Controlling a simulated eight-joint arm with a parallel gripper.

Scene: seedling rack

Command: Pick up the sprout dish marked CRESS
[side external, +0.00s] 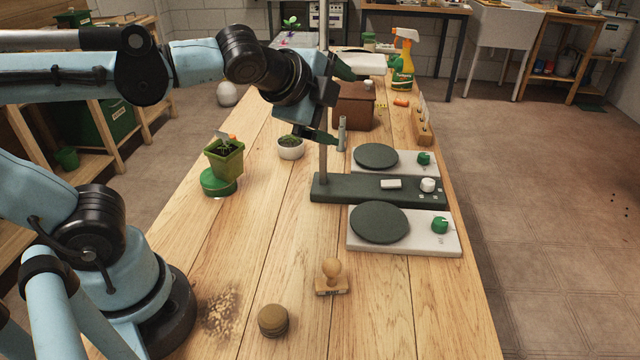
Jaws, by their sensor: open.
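A small white round dish (290,153) with green growth in it stands on the wooden bench, left of the metal pole. I can read no CRESS mark on it at this size. My gripper (336,103) is open, with its dark green fingers spread apart. The lower finger is just above and to the right of the dish, and no contact is clear. The upper finger is near a white block-like thing (364,62) behind the pole. The pole partly covers my gripper. I see nothing held between the fingers.
A dark green stand base (350,190) with the pole lies between two white plate devices (395,160) (442,240). A brown box (353,107) is behind.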

